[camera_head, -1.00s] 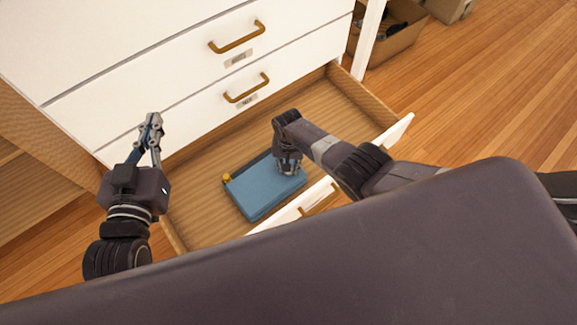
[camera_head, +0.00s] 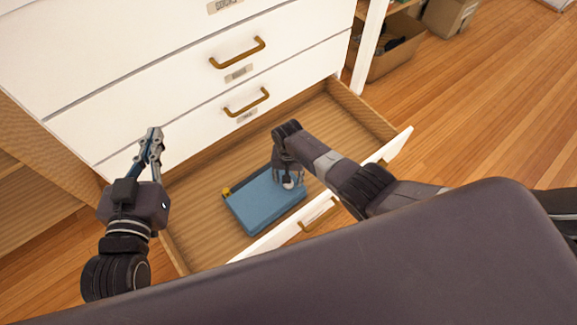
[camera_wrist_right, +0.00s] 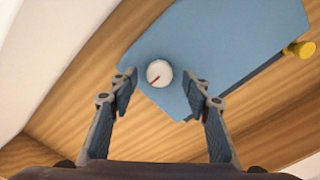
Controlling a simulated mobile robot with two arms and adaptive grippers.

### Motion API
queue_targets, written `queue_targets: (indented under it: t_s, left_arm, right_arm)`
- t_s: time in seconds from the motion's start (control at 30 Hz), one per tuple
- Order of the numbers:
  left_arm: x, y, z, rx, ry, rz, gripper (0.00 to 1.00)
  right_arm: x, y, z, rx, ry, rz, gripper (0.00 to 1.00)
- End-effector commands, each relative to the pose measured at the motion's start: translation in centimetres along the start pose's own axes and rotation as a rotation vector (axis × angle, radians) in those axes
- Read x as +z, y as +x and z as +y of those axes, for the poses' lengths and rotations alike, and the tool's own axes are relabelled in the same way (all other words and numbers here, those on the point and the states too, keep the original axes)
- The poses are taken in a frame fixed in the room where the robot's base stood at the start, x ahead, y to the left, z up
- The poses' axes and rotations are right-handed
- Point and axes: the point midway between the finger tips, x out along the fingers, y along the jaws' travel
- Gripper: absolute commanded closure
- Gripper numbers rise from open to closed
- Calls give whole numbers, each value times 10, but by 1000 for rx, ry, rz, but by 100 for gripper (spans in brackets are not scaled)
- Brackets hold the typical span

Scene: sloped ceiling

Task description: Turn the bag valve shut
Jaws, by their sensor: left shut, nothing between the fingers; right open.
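The blue bag (camera_head: 264,203) lies flat in the open bottom drawer (camera_head: 190,225). Its round white valve (camera_wrist_right: 159,73) with a red mark shows in the right wrist view, near one end of the bag. A yellow cap (camera_wrist_right: 299,50) sticks out at the bag's far corner. My right gripper (camera_wrist_right: 161,90) is open, with its fingers on either side of the valve in that view and apart from it. In the head view the right hand is over the bag's right end and partly hides it. My left gripper (camera_head: 154,134) is shut and empty, raised at the drawer's left side.
The white drawer front with a brass handle (camera_head: 318,214) stands near my body. Closed drawers with brass handles (camera_head: 238,52) rise behind. A cardboard box (camera_head: 392,50) stands on the floor at the upper right. The drawer's right part is empty.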

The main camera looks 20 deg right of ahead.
Motion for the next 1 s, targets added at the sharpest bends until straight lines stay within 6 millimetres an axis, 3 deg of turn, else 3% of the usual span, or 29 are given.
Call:
queue_targets:
  t_s: [0.7, 1.0]
  left_arm:
    - [0, 0, 0, -1, 0, 0, 100]
    - [0, 0, 0, -1, 0, 0, 100]
  right_arm:
    - [0, -88, 0, -1, 1, 3, 56]
    - [0, -105, 1, 1, 2, 1, 56]
